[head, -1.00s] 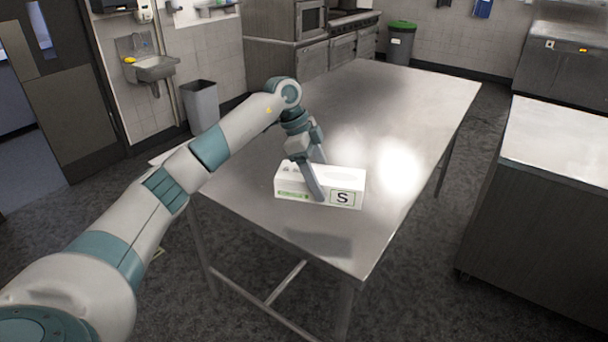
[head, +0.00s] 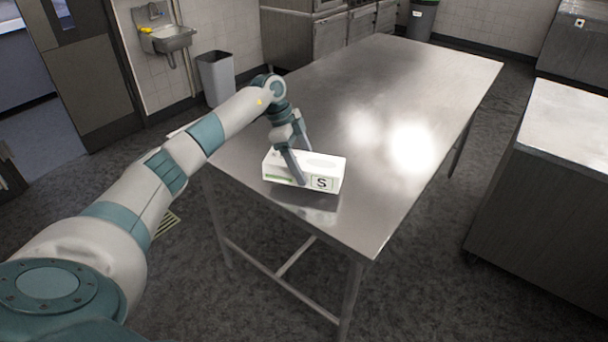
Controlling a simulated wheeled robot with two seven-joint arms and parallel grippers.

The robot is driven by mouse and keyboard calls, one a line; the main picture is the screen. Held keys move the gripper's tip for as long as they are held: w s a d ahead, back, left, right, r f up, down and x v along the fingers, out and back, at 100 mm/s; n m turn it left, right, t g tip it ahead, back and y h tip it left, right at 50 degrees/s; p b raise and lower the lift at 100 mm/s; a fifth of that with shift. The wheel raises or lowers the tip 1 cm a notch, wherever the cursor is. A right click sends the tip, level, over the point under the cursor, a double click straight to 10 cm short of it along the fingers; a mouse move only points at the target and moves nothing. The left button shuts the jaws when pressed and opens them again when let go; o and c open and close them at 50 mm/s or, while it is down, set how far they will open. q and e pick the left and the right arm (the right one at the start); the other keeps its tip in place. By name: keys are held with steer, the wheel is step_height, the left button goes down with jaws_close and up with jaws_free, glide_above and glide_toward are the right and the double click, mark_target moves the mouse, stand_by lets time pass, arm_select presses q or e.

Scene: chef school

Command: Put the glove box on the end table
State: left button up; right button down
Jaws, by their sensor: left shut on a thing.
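The glove box (head: 326,170) is a white carton with green print and a black "S" on its front. My left gripper (head: 301,167) reaches down from above and is shut on it, one finger across the front face and the other behind. The box is over the near left part of a long steel table (head: 390,90), with a dark reflection below it. I cannot tell whether it touches the top or hangs slightly above. No table is marked as the end table. My right gripper is out of view.
A second steel table or cabinet (head: 560,125) stands at the right, across a floor gap. A grey bin (head: 216,78) and a wall sink (head: 168,38) are at the back left. The long table's top is otherwise clear.

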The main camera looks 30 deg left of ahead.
arm_select(q)
step_height(320, 180, down, 3)
steer(key=shift+f+p, duration=0.15)
steer(key=shift+p, duration=0.75)
steer(key=shift+f, duration=0.25)
steer(key=o, duration=1.3)
steer(key=shift+s+a+r+b, duration=0.1)
steer(key=shift+a+r+b, duration=0.15)
steer(key=shift+r+b, duration=0.15)
steer(key=b+v, duration=0.3)
steer(key=v, duration=0.8)
steer(key=shift+d+b, duration=0.15)
steer(key=shift+b, duration=0.25)
steer(key=shift+r, duration=0.1)
